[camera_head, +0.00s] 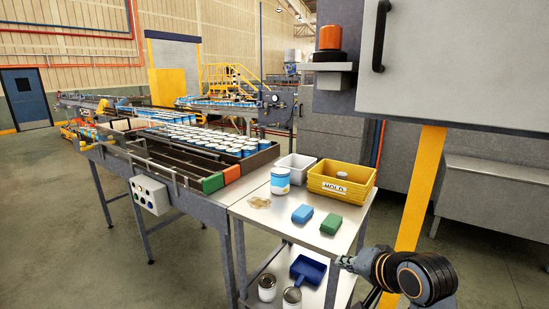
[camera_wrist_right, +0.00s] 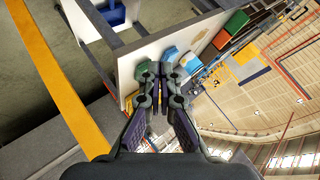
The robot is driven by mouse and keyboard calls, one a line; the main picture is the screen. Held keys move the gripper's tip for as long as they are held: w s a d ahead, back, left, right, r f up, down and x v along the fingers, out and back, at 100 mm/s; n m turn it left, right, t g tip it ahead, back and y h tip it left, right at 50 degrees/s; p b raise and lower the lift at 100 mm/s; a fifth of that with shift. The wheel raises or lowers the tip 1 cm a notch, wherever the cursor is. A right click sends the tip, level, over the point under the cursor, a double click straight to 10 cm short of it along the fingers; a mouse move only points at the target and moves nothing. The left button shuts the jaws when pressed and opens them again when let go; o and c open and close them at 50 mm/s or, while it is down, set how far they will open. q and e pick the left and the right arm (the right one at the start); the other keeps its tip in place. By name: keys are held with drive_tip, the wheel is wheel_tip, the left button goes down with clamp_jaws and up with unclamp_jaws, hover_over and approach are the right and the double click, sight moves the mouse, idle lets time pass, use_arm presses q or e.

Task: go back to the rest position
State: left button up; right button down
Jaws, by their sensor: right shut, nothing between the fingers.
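My right gripper (camera_head: 347,262) is at the front right corner of the steel table (camera_head: 262,221), apart from everything on it. In the right wrist view the two fingers (camera_wrist_right: 160,78) are together with nothing between them. My right arm comes in from the bottom right. My left gripper is not in view. On the table, a blue sponge (camera_head: 302,213) and a green sponge (camera_head: 331,223) lie side by side. A white and blue can (camera_head: 280,181) stands behind them, beside a yellowish spill (camera_head: 259,202).
A yellow bin marked MOLD (camera_head: 338,194) with a can inside and a white bin (camera_head: 295,165) stand at the back of the table. A blue dustpan (camera_head: 308,270) and two cans are on the lower shelf. A yellow post (camera_head: 421,190) rises behind my right arm. The conveyor (camera_head: 172,165) runs left.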

drive_tip(key=s+d+f+n+g+h, duration=0.2)
drive_tip(key=s+d+f+n+g, duration=0.15)
drive_tip(key=s+f, duration=0.8)
drive_tip(key=s+d+f+n+g+h, duration=0.2)
drive_tip(key=s+d+f+n+g, duration=0.15)
drive_tip(key=s+f, duration=0.8)
wheel_tip(320, 180, down, 28)
drive_tip(key=s+d+r+b, duration=0.1)
drive_tip(key=s+d+b, duration=0.1)
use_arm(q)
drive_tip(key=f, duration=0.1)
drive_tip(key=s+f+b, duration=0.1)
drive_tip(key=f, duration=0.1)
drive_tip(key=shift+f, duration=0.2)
use_arm(e)
drive_tip(key=s+d+f+g, duration=0.1)
drive_tip(key=s+f, duration=1.8)
drive_tip(key=shift+d+f+g, duration=0.25)
drive_tip(key=shift+f+g, duration=0.05)
drive_tip(key=shift+g, duration=0.1)
